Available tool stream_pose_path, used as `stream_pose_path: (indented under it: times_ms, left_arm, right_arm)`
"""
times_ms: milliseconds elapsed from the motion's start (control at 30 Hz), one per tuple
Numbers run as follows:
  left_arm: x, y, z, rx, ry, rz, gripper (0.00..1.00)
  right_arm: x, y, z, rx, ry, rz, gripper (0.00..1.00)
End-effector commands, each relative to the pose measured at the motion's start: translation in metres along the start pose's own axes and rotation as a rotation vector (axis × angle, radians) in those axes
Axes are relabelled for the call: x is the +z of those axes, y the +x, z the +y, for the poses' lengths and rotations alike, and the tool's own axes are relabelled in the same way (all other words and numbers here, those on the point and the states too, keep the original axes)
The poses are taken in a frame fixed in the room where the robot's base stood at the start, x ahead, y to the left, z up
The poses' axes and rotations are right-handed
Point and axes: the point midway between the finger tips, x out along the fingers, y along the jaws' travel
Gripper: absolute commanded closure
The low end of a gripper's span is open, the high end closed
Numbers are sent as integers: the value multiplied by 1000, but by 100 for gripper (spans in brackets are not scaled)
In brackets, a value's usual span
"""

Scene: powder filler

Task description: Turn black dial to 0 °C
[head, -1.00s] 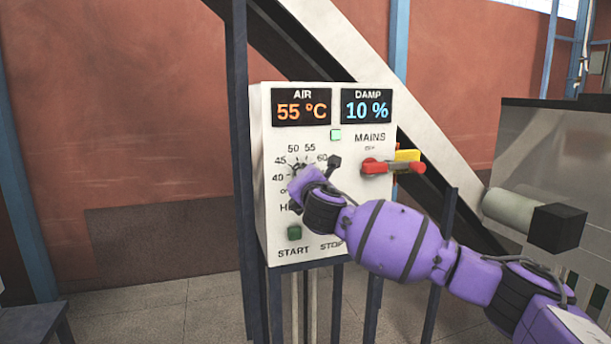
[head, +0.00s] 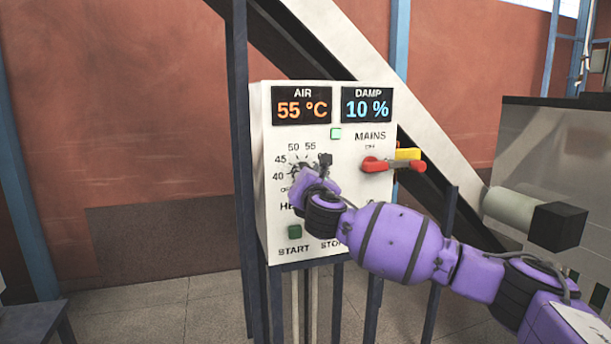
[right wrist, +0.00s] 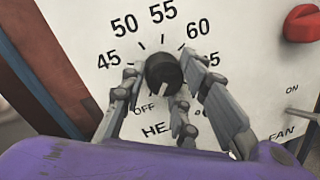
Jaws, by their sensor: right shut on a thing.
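The black dial (right wrist: 161,74) sits on the white panel, with a scale of numbers from 45 to 60 and more around it and OFF below left. Its pale mark points downward in the right wrist view, close to OFF and a little right of it. My right gripper (head: 299,173) is shut on the dial, one finger on its left side and one on its upper right. In the head view the gripper hides most of the dial. The AIR display (head: 302,107) reads 55 °C. My left gripper is not in view.
The DAMP display (head: 367,106) reads 10 %. A red MAINS handle (head: 374,165) with a yellow part stands out right of the dial. A green START button (head: 294,231) is below. Dark posts stand beside and under the panel (head: 262,215).

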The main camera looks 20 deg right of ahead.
Motion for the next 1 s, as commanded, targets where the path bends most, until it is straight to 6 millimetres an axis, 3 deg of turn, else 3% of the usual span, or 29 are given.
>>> stream_pose_path:
  times_ms: [67,100,200,767,1000]
  left_arm:
    - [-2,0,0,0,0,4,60]
    - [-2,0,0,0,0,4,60]
    - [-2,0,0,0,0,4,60]
    - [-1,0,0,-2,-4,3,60]
    - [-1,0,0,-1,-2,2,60]
  right_arm:
    - [11,-1,10,17,3,-15,98]
    - [11,-1,10,17,3,-15,69]
    - [11,-1,9,16,3,-15,58]
    - [6,-1,4,6,1,-8,58]
    - [3,-28,3,7,0,-4,58]
